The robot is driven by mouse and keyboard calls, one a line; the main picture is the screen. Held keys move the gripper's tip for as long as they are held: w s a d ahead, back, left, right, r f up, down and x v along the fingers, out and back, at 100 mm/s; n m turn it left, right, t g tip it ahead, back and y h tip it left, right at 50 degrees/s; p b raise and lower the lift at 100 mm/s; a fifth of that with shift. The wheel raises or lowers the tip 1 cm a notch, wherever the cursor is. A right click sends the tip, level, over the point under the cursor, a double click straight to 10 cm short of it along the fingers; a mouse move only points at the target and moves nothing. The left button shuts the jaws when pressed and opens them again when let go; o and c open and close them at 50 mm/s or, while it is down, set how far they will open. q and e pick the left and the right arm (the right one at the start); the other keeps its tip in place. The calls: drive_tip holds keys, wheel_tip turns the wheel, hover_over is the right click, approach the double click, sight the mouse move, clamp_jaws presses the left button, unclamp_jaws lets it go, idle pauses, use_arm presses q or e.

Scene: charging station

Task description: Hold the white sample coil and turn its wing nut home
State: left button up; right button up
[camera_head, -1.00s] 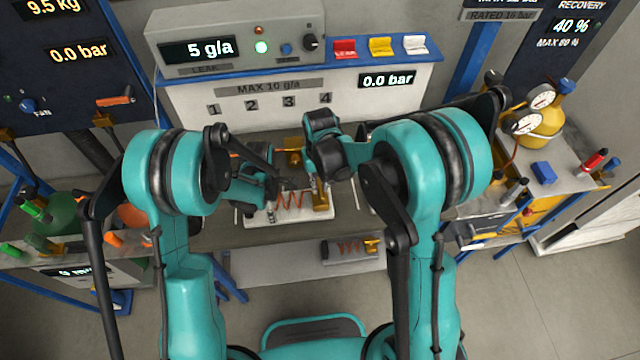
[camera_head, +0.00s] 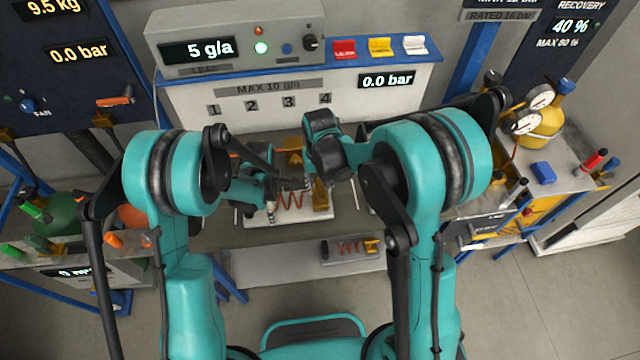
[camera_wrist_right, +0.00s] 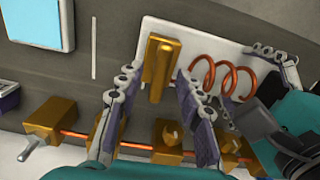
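The white sample coil is a white plate (camera_head: 285,219) with a copper coil (camera_head: 290,201) and a brass block (camera_head: 321,202) at its right end. In the right wrist view the brass block (camera_wrist_right: 160,65) stands upright beside the copper coil (camera_wrist_right: 222,78). My right gripper (camera_head: 318,184) is above the block end. In its wrist view its fingers (camera_wrist_right: 152,112) are apart, with no object clearly gripped between them. My left gripper (camera_head: 277,188) is at the coil's left part; its fingers are partly hidden, and its grip is unclear.
A brass manifold with a copper pipe (camera_wrist_right: 75,133) runs close to my right fingers. A second coil (camera_head: 350,247) lies on a lower shelf in front. A panel marked 1 to 4 (camera_head: 280,120) rises behind. Side carts stand left and right.

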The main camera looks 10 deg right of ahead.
sight(320, 188)
use_arm(q)
drive_tip(key=shift+f, duration=0.2)
use_arm(e)
wheel_tip(320, 188, up, 12)
drive_tip(key=shift+s, duration=0.25)
use_arm(q)
drive_tip(key=o, duration=1.2)
drive_tip(key=shift+o, duration=1.1)
drive_tip(key=shift+w+f, duration=0.1)
drive_tip(key=shift+w, duration=0.15)
drive_tip(key=shift+s, duration=0.1)
use_arm(e)
drive_tip(key=shift+w, duration=0.2)
use_arm(q)
drive_tip(key=shift+r, duration=0.25)
